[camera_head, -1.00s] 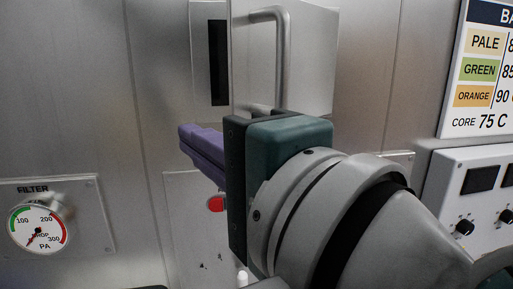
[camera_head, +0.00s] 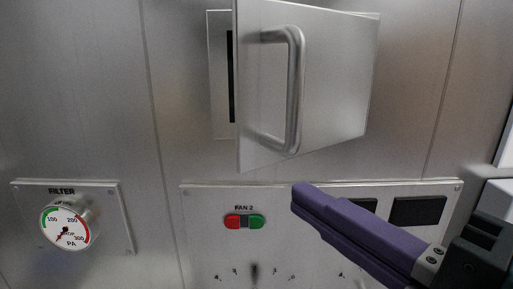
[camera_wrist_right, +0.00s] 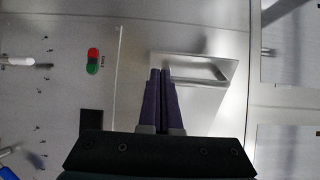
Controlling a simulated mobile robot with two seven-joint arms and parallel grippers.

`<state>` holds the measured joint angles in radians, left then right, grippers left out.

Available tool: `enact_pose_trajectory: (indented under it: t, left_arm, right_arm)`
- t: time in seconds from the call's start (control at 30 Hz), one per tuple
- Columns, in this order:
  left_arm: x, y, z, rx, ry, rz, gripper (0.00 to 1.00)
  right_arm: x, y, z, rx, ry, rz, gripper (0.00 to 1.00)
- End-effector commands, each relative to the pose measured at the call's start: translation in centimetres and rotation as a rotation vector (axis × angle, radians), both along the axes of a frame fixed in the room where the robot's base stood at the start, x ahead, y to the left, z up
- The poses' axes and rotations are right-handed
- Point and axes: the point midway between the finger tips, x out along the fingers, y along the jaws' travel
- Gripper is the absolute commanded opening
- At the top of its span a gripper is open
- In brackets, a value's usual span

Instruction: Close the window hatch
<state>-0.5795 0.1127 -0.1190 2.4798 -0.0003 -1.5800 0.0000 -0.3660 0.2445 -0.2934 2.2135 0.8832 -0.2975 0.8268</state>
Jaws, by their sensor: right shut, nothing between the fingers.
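The window hatch (camera_head: 335,80) is a brushed metal door with a bar handle (camera_head: 295,90), high in the middle of the head view. It stands open, its left edge out from the wall. A dark strip of the opening (camera_head: 231,80) shows left of it. My right gripper (camera_head: 298,194), with purple fingers, is shut and empty, below the hatch in the picture. In the right wrist view the shut fingertips (camera_wrist_right: 160,72) overlap the hatch (camera_wrist_right: 212,98) near its handle (camera_wrist_right: 205,72); I cannot tell whether they touch. My left gripper is not in view.
A control panel with a red and green FAN 2 button (camera_head: 244,221) and dark displays (camera_head: 418,211) lies below the hatch. A FILTER gauge (camera_head: 68,228) sticks out at the lower left. The wall left of the hatch is bare.

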Motion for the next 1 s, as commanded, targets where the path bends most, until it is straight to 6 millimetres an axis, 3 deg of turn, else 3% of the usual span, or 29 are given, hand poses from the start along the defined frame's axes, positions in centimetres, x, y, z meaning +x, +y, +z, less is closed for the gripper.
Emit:
enact_pose_trajectory:
  t: [0.03, 0.2, 0.4, 1.0]
  left_arm:
    - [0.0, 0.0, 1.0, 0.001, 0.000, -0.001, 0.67]
    - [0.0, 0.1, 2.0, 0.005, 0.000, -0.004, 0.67]
    - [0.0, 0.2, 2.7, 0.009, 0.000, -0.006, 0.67]
    - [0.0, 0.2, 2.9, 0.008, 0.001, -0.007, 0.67]
  right_arm:
    - [1.1, 0.7, 0.6, 0.003, -0.002, -0.001, 0.00]
    - [3.9, 2.7, 0.4, 0.001, -0.001, 0.001, 0.00]
    - [6.0, 4.1, 0.1, 0.000, 0.000, 0.001, 0.00]
    - [6.9, 4.6, -0.1, -0.001, 0.000, -0.003, 0.00]
